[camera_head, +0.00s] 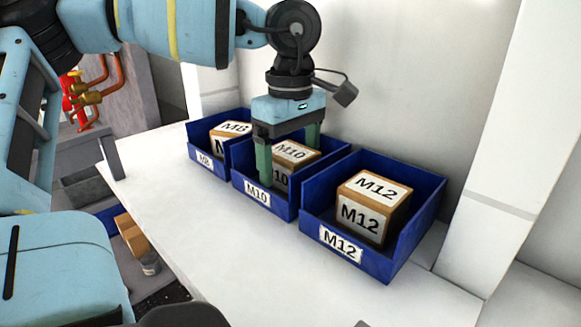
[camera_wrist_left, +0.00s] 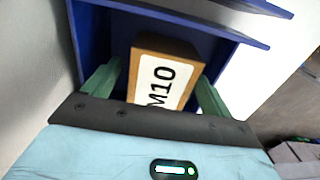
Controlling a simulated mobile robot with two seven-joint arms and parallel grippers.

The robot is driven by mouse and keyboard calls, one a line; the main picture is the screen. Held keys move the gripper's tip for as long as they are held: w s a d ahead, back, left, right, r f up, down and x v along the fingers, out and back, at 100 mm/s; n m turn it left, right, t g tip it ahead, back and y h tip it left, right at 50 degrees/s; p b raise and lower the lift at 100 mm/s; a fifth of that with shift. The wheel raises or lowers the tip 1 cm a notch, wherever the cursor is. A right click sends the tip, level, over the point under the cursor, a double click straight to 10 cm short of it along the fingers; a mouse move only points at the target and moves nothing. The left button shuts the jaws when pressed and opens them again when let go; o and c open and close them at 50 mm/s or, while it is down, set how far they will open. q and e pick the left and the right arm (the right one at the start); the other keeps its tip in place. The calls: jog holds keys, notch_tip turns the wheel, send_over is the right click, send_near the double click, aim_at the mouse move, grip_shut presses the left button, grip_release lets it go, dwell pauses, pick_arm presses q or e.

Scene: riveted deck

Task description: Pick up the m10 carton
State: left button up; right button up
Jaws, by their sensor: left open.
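The M10 carton (camera_head: 294,154) is a brown box with white labels, sitting in the middle blue bin (camera_head: 264,204) marked M10. My left gripper (camera_head: 288,162) points down over that bin, its green fingers reaching in on either side of the carton. In the left wrist view the carton (camera_wrist_left: 164,82) lies between the two open fingers (camera_wrist_left: 157,92), with a gap at least on the left. Part of the carton's front is hidden by a finger in the head view. My right gripper does not show.
The M8 carton (camera_head: 233,127) sits in the left blue bin (camera_head: 201,160), and the M12 carton (camera_head: 372,203) in the right blue bin (camera_head: 341,245). A wall stands close behind. The white counter (camera_head: 200,232) in front of the bins is clear.

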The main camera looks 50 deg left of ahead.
aim_at(291, 151)
pick_arm(q)
jog(key=shift+f, duration=0.75)
jog(key=shift+c, duration=0.4)
jog(key=c, duration=1.2)
jog(key=shift+r, duration=0.15)
notch_tip(291, 151, up, 10)
jog(key=shift+f+p, duration=0.1)
jog(key=shift+p, duration=0.25)
